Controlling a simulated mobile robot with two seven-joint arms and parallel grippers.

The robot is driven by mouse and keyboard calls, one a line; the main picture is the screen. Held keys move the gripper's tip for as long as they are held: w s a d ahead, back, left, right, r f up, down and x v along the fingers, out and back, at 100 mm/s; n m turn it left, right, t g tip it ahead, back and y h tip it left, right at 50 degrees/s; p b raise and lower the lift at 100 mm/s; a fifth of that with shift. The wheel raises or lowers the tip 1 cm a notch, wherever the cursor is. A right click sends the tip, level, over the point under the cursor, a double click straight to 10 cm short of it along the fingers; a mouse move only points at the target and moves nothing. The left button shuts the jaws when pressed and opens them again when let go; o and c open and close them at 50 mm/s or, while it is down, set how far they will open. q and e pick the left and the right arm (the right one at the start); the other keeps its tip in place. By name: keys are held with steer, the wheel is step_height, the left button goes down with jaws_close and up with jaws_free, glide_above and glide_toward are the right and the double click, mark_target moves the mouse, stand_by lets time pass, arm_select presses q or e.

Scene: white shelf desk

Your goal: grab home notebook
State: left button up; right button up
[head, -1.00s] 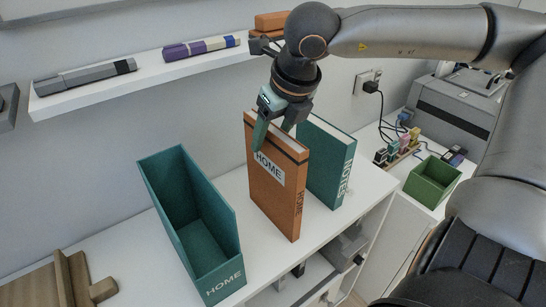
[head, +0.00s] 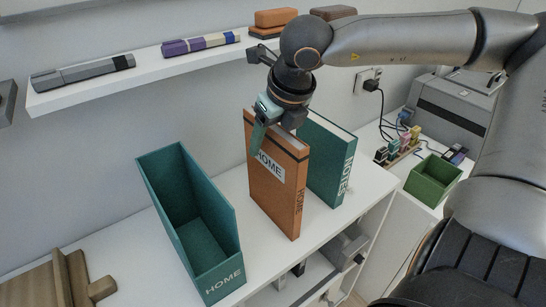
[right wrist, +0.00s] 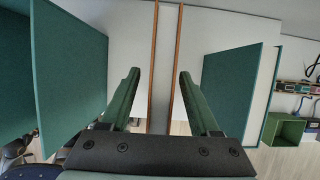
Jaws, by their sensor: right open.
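The orange home notebook (head: 274,190) stands upright on the white shelf desk, with HOME on its cover and spine. My right gripper (head: 272,127) is at its top edge from above, with one green finger in front of the cover. In the right wrist view the open fingers (right wrist: 158,78) lie on either side of the notebook's two orange covers (right wrist: 181,60), with gaps showing on both sides. The far finger is mostly hidden in the head view. My left gripper is not in view.
A green NOTES binder (head: 327,165) stands just right of the notebook. An open, empty teal HOME file box (head: 222,281) stands to the left. A wall shelf (head: 150,78) holds several items behind. A small green bin (head: 432,181) is at right.

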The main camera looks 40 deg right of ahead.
steer(key=shift+f+b, duration=0.2)
steer(key=shift+b, duration=0.1)
steer(key=shift+c, duration=0.3)
jaws_close()
stand_by(0.4)
steer(key=shift+r, duration=0.1)
stand_by(0.8)
